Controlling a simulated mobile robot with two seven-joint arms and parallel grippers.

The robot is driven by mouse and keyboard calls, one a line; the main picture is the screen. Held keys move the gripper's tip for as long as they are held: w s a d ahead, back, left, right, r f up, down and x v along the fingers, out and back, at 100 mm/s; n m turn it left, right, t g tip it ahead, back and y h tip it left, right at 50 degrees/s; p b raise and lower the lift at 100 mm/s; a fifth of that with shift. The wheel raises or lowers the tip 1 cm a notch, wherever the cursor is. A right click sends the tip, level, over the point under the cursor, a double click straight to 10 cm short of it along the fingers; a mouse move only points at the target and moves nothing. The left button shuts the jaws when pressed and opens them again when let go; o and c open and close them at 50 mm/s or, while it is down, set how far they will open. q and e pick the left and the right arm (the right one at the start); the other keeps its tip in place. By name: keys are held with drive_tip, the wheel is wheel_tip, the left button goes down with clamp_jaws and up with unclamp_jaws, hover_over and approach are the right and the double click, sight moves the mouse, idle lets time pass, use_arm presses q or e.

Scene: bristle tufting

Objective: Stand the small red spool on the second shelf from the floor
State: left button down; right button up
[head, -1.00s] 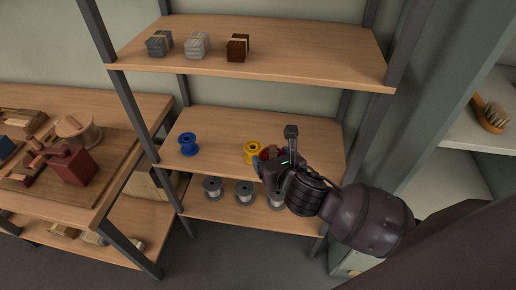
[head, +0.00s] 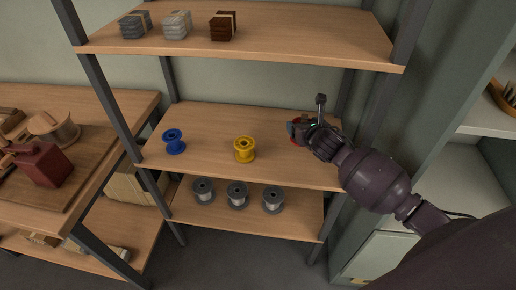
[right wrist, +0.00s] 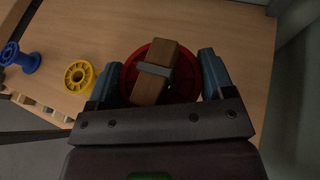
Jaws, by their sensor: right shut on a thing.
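The small red spool shows in the right wrist view (right wrist: 187,86) as a round red disc between the two blue-grey fingers of my right gripper (right wrist: 159,78). My right gripper is shut on it. A brown block with a grey band (right wrist: 146,90) lies across the disc's face. In the head view the gripper (head: 297,128) is at the right end of the second shelf from the floor (head: 205,125), and the red spool is mostly hidden by it. I cannot tell whether the spool touches the board. My left gripper is not in view.
A blue spool (head: 174,142) and a yellow spool (head: 244,150) stand on the second shelf, left of my gripper. Grey spools (head: 237,195) stand on the lowest shelf. Three bundles (head: 177,25) sit on the shelf above. Dark uprights (head: 101,95) frame the rack.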

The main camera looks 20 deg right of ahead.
drive_tip(key=shift+f+b, duration=1.1)
drive_tip(key=shift+f, duration=3.65)
drive_tip(key=shift+f, duration=0.15)
drive_tip(key=o, duration=0.9)
drive_tip(key=shift+o, duration=0.2)
